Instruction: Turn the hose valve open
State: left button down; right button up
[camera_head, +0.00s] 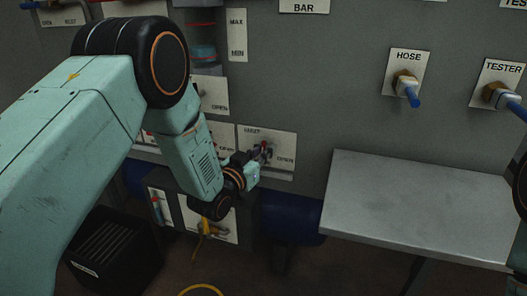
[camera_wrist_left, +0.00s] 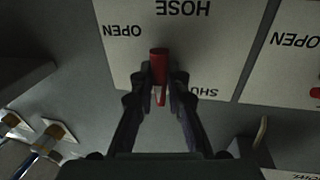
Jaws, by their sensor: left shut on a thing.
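The hose valve is a small red handle (camera_wrist_left: 159,63) on a white plate (camera_wrist_left: 118,62). In the wrist view the plate reads HOSE upside down, with OPEN on the left and SHUT, partly hidden, on the right. The handle lies between the two words. My left gripper (camera_wrist_left: 160,84) is shut on the handle, one finger on each side. In the head view my left gripper (camera_head: 256,160) reaches the plate (camera_head: 283,143) on the grey panel, and OPEN shows on its right. The handle's base is partly hidden. My right gripper is not in view.
A hose outlet (camera_head: 404,83) and a tester outlet (camera_head: 496,94) stick out of the upper right panel. A grey metal shelf (camera_head: 420,205) stands at the right, clear on top. A black crate (camera_head: 113,255) sits lower left. Another OPEN plate (camera_wrist_left: 290,50) adjoins this one.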

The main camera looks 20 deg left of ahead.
pick_arm(q)
jog(key=m+p, duration=0.3)
jog(key=m, duration=0.1)
jog(key=shift+d+g, duration=0.15)
jog(key=shift+g, duration=0.25)
jog(key=m+y+p, duration=0.1)
jog(key=m+p, duration=0.1)
jog(key=m, duration=0.2)
jog(key=shift+d+f+g, duration=0.1)
jog(key=shift+d+g, duration=0.05)
jog(key=shift+g, duration=0.15)
jog(key=m+p, duration=0.1)
jog(key=m, duration=0.1)
jog(key=m+y+p, duration=0.1)
jog(key=m, duration=0.1)
jog(key=shift+f+g, duration=0.2)
jog(key=shift+g, duration=0.1)
jog(key=shift+f+m+y, duration=0.2)
jog(key=shift+m+y, duration=0.5)
jog(key=shift+m, duration=1.1)
jog(key=c, duration=1.3)
grip_release()
jog(key=shift+c, duration=0.2)
jog(key=shift+r, duration=0.1)
